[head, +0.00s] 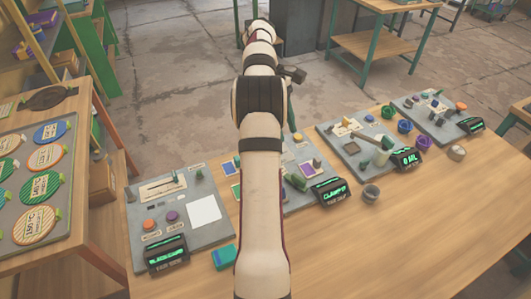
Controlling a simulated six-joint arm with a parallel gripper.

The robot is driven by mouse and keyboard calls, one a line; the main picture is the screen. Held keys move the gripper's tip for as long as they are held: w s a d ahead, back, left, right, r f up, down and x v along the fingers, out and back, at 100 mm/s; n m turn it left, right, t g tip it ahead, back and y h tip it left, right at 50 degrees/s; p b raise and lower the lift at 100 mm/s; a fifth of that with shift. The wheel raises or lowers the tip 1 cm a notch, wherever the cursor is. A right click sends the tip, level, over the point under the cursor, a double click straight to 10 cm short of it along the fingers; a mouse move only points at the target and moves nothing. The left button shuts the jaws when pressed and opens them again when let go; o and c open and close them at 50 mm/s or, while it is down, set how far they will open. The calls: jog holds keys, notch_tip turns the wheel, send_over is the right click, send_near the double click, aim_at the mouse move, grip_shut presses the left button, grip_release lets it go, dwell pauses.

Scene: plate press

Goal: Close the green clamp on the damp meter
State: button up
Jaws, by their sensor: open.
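A grey station board (323,176) lies mid-table, partly hidden behind my arm. Its black display (333,192) shows green text that looks like "CLAMP" or "DAMP", too small to read surely. This may be the damp meter. A green cylinder-like part (297,182) lies on it, just right of my arm; I cannot tell whether it is the green clamp, or whether it is open or closed. Coloured pads show on both sides of my arm. My arm reaches up through the middle of the view, and my gripper cannot be made out at its far end.
Left of my arm is another grey board (190,243) with a white pad and knobs. A teal block (224,257) lies near it. The table's front right is clear.

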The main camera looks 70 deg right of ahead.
aim_at(299, 178)
jog(key=x, duration=1.5)
jog(key=shift+f, duration=0.3)
grip_shut()
